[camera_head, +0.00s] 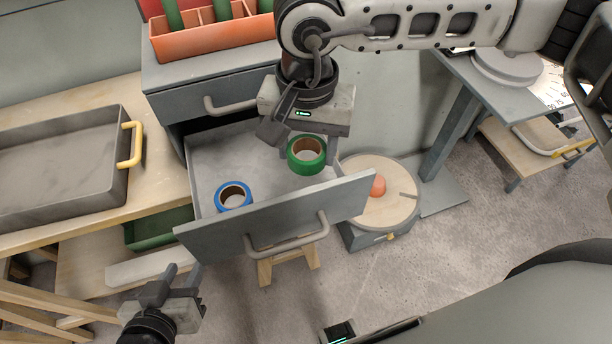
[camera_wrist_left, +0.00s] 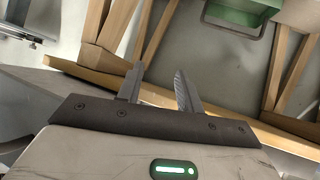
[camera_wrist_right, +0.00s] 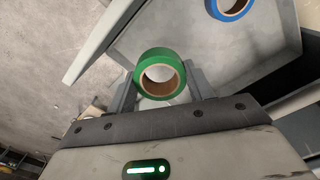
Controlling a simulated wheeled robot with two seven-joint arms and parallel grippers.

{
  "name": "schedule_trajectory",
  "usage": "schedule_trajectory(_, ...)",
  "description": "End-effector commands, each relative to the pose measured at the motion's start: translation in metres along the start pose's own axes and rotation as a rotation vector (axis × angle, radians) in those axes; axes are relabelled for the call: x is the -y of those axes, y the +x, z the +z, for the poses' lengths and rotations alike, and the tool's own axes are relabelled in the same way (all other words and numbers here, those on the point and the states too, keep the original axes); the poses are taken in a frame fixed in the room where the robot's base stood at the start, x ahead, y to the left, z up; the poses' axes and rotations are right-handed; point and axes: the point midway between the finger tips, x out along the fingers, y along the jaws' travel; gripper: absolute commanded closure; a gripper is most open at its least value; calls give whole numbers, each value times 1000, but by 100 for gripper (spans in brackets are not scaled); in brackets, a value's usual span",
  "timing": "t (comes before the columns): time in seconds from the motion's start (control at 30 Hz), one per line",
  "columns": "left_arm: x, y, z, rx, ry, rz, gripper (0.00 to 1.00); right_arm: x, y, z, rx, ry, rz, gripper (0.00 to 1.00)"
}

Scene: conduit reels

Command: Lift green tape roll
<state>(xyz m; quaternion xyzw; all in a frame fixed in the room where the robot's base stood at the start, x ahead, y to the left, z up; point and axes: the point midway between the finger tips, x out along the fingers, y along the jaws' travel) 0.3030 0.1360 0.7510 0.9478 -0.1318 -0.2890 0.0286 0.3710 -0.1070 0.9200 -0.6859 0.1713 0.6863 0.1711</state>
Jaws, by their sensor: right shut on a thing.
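The green tape roll (camera_head: 307,154) is at the right side of the open drawer (camera_head: 270,218), under my right gripper (camera_head: 305,150). In the right wrist view the green tape roll (camera_wrist_right: 158,57) sits between the two fingers of my right gripper (camera_wrist_right: 158,85), which are shut on it. I cannot tell whether it touches the drawer floor. My left gripper (camera_head: 172,280) is low at the left front, away from the drawer. In the left wrist view its fingers (camera_wrist_left: 158,85) are apart with nothing between them.
A blue tape roll (camera_head: 234,196) lies in the drawer's left part and shows in the right wrist view (camera_wrist_right: 231,6). A grey tray (camera_head: 112,188) with a yellow handle stands on the left bench. A round wooden turntable (camera_head: 385,212) stands right of the drawer. An orange divided box (camera_head: 215,42) is above.

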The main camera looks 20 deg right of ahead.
Motion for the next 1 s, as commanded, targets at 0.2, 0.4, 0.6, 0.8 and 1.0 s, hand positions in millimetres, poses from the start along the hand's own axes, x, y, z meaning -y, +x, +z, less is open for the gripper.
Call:
schedule_trajectory(0.2,-1,-3,-5,-1,0,0,64,0,-13,0,-1,1,-2,64)
schedule_trajectory(0.4,-1,-5,-9,-2,0,0,64,0,-22,0,-1,0,0,64)
schedule_trajectory(0.6,-1,-5,-11,-5,1,0,64,0,-25,0,0,0,-1,64)
schedule_trajectory(0.8,-1,-4,-14,-11,3,0,64,0,-25,0,-1,0,-1,64)
schedule_trajectory(1.0,9,7,16,47,65,-27,64,0,-25,0,-1,0,-1,64)
